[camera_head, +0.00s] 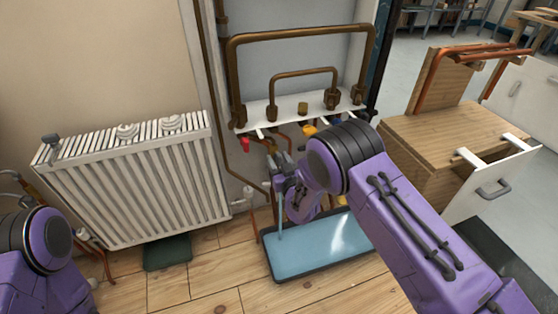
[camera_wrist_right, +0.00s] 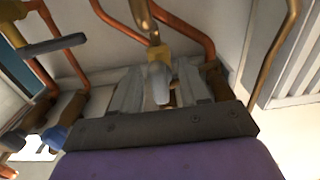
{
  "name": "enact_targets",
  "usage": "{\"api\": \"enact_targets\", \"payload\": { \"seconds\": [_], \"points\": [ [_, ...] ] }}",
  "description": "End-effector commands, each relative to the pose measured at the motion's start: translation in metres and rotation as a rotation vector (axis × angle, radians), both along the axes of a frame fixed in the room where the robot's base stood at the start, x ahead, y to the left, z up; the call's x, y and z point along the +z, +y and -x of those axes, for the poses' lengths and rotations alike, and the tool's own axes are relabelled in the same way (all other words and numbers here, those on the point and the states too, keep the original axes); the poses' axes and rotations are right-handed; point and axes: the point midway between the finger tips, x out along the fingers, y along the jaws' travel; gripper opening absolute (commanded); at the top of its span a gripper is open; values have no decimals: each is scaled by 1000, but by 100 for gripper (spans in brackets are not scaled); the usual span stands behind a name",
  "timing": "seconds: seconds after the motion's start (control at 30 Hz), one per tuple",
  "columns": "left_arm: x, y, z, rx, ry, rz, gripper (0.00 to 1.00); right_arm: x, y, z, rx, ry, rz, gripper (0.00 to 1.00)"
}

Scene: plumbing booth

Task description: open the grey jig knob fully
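The jig is a white board (camera_head: 285,108) with brown pipes and several coloured knobs on the wall. In the right wrist view, a grey knob (camera_wrist_right: 160,84) hangs from a brass valve fitting (camera_wrist_right: 158,50). My right gripper (camera_head: 281,160) is below the board in the head view. In the right wrist view, its two fingers (camera_wrist_right: 160,90) stand apart, one on each side of the grey knob, with narrow gaps showing. Whether they touch it lower down is hidden. In the head view the gripper and arm hide this knob. My left gripper is out of view.
A red knob (camera_head: 245,145) and a yellow knob (camera_head: 310,130) are close to my right gripper. A dark grey lever (camera_wrist_right: 50,46) and a blue handle (camera_wrist_right: 54,136) are beside it. A radiator (camera_head: 135,180) stands left, a wooden cabinet (camera_head: 435,140) right, a blue tray (camera_head: 310,250) below.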

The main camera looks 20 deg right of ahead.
Motion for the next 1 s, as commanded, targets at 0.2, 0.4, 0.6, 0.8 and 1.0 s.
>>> {"api": "enact_targets", "payload": {
  "seconds": [0.2, 0.4, 0.6, 0.8, 1.0],
  "points": [
    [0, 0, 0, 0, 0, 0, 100, 1, 0, -1, -1, -3, -1, 44],
    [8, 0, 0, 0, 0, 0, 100, 3, -1, 19, 0, 1, 0, 44],
    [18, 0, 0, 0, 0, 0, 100, 3, -2, 68, 2, 2, 2, 44],
    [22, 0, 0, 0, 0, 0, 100, 2, -3, 100, 0, 0, 1, 44],
    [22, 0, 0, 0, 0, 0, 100, 1, -4, 106, -1, -2, 0, 44]
  ]
}}
